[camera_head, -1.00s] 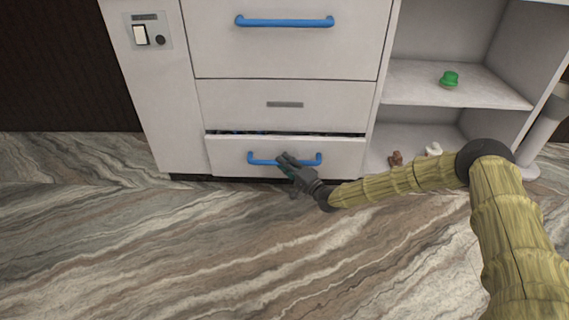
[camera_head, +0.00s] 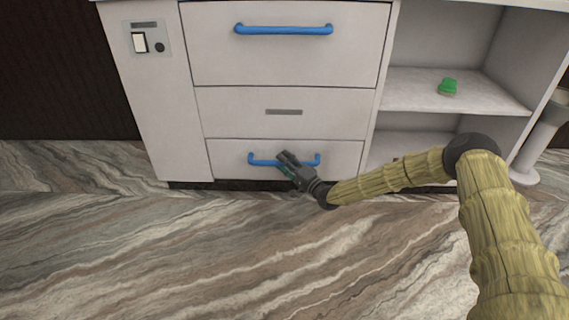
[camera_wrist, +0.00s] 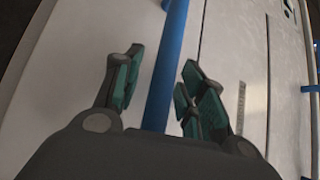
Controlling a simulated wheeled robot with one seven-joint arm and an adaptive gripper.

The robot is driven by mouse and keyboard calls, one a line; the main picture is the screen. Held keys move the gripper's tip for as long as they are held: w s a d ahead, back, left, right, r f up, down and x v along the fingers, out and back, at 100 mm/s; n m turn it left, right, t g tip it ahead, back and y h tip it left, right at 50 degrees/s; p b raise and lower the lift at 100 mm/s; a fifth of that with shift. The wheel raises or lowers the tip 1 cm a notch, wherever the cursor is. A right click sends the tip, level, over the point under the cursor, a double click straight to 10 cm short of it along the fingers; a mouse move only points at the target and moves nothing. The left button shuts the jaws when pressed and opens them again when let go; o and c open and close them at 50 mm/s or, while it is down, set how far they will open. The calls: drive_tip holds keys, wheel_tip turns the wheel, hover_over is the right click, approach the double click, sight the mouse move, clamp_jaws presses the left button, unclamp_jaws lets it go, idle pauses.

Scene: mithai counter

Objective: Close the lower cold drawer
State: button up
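The lower cold drawer (camera_head: 232,171) is a white front at the bottom of the cabinet with a blue bar handle (camera_head: 262,161). In the head view its front looks flush with the cabinet, and no gap shows along its top edge. My gripper (camera_head: 287,158) is at the handle, covering its middle part. In the wrist view the blue handle (camera_wrist: 166,75) runs between the two teal-padded fingers of my gripper (camera_wrist: 160,80). The fingers stand apart on either side, with visible space beside the bar.
Open shelves on the right hold a green object (camera_head: 448,87). The marbled floor (camera_head: 180,260) in front is clear.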

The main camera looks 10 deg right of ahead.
drive_tip(key=v, duration=1.2)
drive_tip(key=shift+a+f, duration=0.1)
idle(0.4)
